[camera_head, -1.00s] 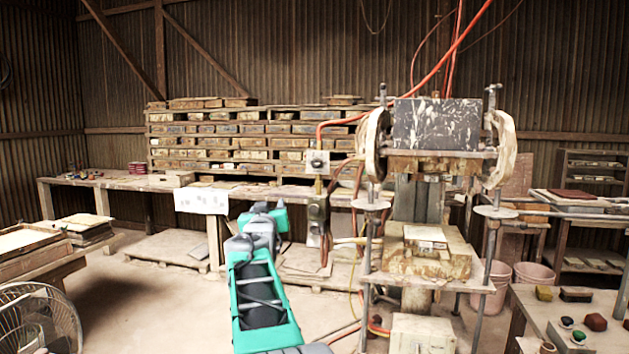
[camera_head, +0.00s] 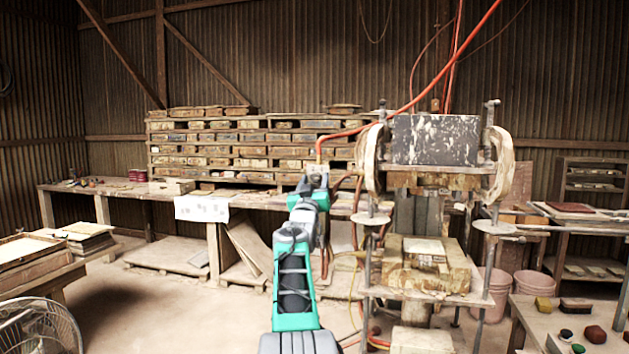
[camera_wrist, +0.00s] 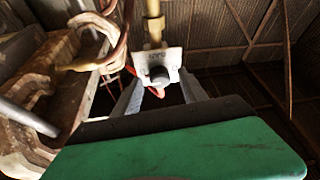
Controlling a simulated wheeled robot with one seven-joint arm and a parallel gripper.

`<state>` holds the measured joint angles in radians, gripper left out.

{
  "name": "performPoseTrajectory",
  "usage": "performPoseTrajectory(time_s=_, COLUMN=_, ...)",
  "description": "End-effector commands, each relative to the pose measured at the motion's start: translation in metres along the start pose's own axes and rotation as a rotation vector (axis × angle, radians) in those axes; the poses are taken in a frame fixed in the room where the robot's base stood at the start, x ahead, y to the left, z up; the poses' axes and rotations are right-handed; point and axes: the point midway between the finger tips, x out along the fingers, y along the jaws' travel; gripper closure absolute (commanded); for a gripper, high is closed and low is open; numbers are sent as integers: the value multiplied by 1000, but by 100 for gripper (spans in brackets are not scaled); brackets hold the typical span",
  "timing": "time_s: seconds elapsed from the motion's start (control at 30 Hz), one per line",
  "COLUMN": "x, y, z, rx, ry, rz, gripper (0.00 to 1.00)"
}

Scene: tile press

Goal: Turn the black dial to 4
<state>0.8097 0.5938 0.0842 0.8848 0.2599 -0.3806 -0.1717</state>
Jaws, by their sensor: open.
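The dial (camera_wrist: 159,76) is a dark, rounded knob on a pale metal plate (camera_wrist: 172,60) in the wrist view, below a yellowish pipe. Faint marks on the plate above the dial are too small to read, so I cannot tell its setting. My gripper (camera_wrist: 161,84) is open, with one grey finger on each side of the dial. I cannot tell whether the fingers touch it. In the head view my arm reaches up to the upper control box (camera_head: 317,169), and my arm hides the dial there.
The press (camera_head: 435,140) with its metal posts stands close right of my arm. Hoses and cables (camera_head: 356,215) hang between them. A long workbench (camera_head: 275,200) runs behind, under stacked wooden moulds (camera_head: 230,150). A fan (camera_head: 40,328) stands at the lower left.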

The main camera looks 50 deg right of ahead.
Motion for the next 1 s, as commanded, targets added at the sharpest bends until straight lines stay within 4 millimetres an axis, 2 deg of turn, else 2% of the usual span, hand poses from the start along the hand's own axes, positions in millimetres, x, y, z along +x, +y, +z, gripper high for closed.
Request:
performPoseTrajectory(time_s=0.07, x=0, y=0, z=0, rx=0, ry=0, rz=0, gripper=51)
performPoseTrajectory(time_s=0.67, x=0, y=0, z=0, rx=1, ry=0, rz=-1, gripper=100)
performPoseTrajectory(time_s=1.0, x=0, y=0, z=0, rx=-7, ry=-1, rz=-4, gripper=100)
